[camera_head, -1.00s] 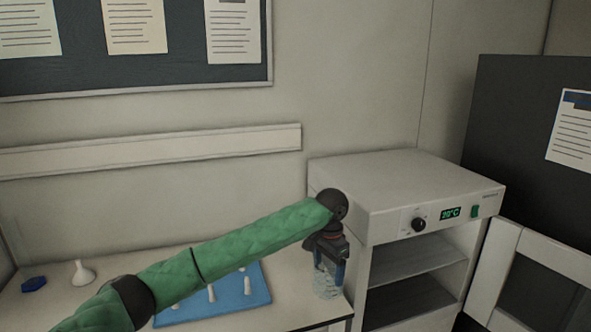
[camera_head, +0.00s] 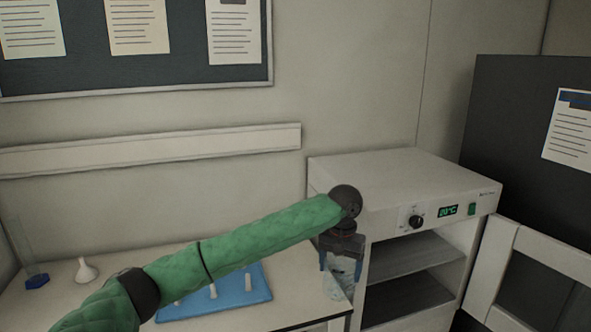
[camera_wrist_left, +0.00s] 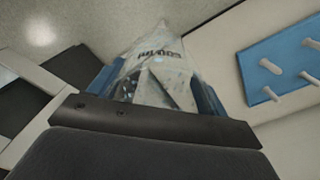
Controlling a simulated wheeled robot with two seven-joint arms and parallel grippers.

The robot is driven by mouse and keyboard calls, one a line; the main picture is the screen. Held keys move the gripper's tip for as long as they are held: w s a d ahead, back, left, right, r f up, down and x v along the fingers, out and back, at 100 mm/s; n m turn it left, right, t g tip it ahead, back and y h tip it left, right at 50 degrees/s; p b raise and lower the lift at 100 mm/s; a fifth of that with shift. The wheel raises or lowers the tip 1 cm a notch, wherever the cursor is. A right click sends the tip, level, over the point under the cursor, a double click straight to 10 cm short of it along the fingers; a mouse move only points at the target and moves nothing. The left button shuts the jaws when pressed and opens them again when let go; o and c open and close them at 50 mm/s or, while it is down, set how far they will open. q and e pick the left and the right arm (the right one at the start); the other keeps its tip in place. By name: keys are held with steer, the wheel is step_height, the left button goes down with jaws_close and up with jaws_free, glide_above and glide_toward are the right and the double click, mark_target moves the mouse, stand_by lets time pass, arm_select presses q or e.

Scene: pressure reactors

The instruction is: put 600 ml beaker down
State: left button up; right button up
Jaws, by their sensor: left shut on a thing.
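The 600 ml beaker (camera_head: 344,284) is clear glass and hard to make out in the head view, at the right end of the white bench (camera_head: 290,300). My left gripper (camera_head: 340,266) points down and is shut on the beaker, one blue finger on each side. In the left wrist view the beaker (camera_wrist_left: 163,68) fills the space between the blue fingers (camera_wrist_left: 155,90), with dark volume lettering on its wall. I cannot tell whether its base touches the bench. My right gripper is not in view.
A white oven (camera_head: 405,195) with open shelves (camera_head: 410,262) below stands just right of the bench. A blue peg board (camera_head: 245,291) lies left of the gripper. A white funnel (camera_head: 86,270) and a blue-based cylinder (camera_head: 33,262) stand at the far left.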

arm_select(q)
steer(key=s+a, duration=0.1)
steer(key=s+a+n, duration=0.1)
steer(key=shift+a+r+n, duration=0.3)
steer(key=shift+a+r, duration=0.05)
steer(key=s+a+f+n, duration=0.1)
steer(key=s+a+f, duration=0.3)
steer(key=a, duration=0.6)
steer(key=s+a+f+n, duration=0.1)
steer(key=s+a+f, duration=0.3)
steer(key=a, duration=0.5)
steer(key=s+a+f+n, duration=0.2)
steer(key=s+a+f, duration=0.2)
steer(key=a+f, duration=0.3)
steer(key=a, duration=0.3)
steer(key=shift+s+a+f, duration=0.25)
steer(key=shift+a+f, duration=0.05)
